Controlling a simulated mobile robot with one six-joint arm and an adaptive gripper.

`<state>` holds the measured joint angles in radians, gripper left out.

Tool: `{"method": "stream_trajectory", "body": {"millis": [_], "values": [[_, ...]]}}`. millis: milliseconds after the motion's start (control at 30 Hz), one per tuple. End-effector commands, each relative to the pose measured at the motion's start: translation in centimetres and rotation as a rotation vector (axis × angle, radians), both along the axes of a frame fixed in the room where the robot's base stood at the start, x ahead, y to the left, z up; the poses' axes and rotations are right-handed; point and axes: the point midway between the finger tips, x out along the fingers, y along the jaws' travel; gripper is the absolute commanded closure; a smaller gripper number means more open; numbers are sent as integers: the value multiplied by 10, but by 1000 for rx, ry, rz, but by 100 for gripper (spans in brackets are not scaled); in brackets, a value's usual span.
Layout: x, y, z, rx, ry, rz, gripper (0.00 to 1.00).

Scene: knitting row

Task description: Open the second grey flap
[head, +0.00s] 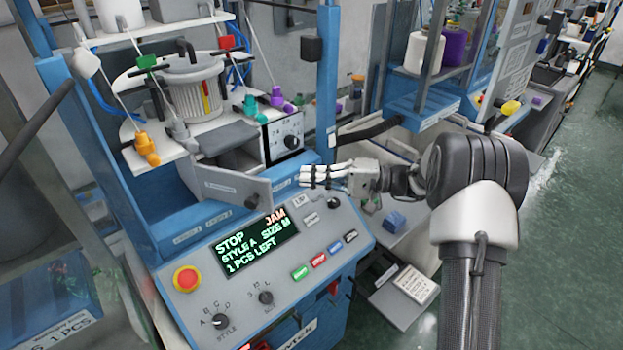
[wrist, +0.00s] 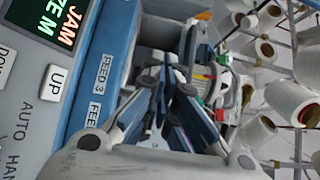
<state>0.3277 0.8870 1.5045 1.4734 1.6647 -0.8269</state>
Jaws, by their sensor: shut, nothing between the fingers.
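A grey flap (head: 228,188) with a small label stands swung out from the open front of a grey box on the blue machine, in the head view. A flatter grey plate (head: 229,137) lies above that opening. I cannot tell which one counts as the second flap. My gripper (head: 304,176) is shut and empty, just right of the swung-out flap's right end; whether it touches the flap is unclear. In the wrist view, my dark fingertips (wrist: 168,75) are together beside the blue ledge marked FEED 3 (wrist: 123,72). Grey and blue panels behind them are partly hidden.
A control panel (head: 268,240) with a lit JAM screen, a red stop button (head: 186,279) and knobs lies below the flap. A blue post (head: 327,80) stands behind my gripper. Yarn cones (wrist: 290,100) fill the right of the wrist view. The green floor at right is open.

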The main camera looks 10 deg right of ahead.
Motion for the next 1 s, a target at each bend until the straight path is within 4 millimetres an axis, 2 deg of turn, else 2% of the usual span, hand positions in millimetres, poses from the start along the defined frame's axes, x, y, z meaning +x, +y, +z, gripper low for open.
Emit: {"method": "stream_trajectory", "body": {"millis": [33, 300, 600, 1000], "values": [[2, 13, -2, -1, 0, 4, 100], [12, 71, -2, -1, 2, 5, 100], [-20, 81, -1, -3, 3, 0, 100], [-24, 83, -1, -3, 3, 0, 100]]}}
